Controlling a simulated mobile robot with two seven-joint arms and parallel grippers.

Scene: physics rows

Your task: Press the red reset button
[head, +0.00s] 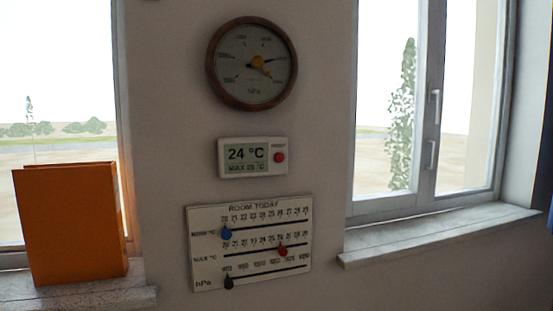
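The red reset button (279,157) is a small round button on the right side of a white digital thermometer (228,171). The thermometer hangs on the wall between two windows, and its display reads 24 °C with a MAX line below. A small label sits above the button. Neither of my grippers shows in the head view, and nothing covers the button.
A round brown-rimmed hPa dial (252,92) hangs above the thermometer. A "ROOM TODAY" slider board (198,275) with blue, red and black sliders hangs below. An orange box-like object (70,225) stands on the left sill (110,295). The right sill (440,235) is bare.

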